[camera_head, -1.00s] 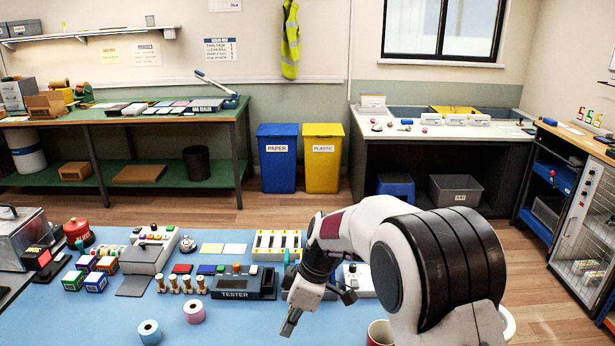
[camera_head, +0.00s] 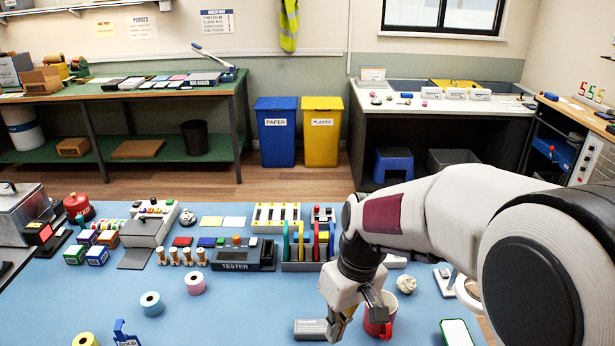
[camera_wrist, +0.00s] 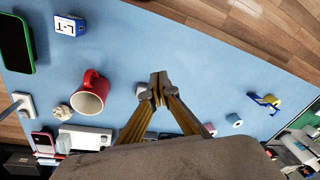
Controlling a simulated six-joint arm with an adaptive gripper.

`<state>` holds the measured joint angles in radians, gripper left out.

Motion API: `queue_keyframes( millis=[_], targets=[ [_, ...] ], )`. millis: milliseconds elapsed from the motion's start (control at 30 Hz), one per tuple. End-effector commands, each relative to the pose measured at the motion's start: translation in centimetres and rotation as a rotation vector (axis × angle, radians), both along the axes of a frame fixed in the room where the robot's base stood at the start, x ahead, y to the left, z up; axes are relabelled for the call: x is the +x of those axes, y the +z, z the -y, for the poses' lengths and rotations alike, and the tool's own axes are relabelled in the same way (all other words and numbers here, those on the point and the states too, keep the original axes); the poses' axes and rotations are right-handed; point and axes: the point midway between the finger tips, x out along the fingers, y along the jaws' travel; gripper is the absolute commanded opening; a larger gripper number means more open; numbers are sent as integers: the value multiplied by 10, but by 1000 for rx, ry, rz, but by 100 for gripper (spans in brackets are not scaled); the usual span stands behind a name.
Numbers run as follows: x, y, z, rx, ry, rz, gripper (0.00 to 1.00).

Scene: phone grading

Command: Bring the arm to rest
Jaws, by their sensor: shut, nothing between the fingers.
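My gripper (camera_head: 338,326) hangs over the blue work table, pointing down. It shows in the wrist view (camera_wrist: 158,88) with its fingers together and nothing between them. In the head view it is in front of a red mug (camera_head: 388,318), whose left part is hidden by the fingers. The mug stands upright in the wrist view (camera_wrist: 89,92), apart from and left of the fingertips. My arm comes in from the right side of the head view.
The blue table (camera_head: 225,305) holds a tester (camera_head: 235,262), a rack of coloured tools (camera_head: 301,252), blue and pink rolls, a crumpled paper ball (camera_head: 406,284) and a phone (camera_head: 457,333) with a green edge.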

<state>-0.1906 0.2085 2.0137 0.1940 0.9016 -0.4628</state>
Motion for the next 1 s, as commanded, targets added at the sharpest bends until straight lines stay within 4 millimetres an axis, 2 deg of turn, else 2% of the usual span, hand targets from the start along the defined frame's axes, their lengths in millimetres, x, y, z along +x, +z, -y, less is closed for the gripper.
queue_keyframes(
  millis=[400, 1000],
  targets=[
    [-52, 39, 40, -36, -230, 54, 0],
    [-123, 74, 85, -51, -455, 178, 0]
  ],
)
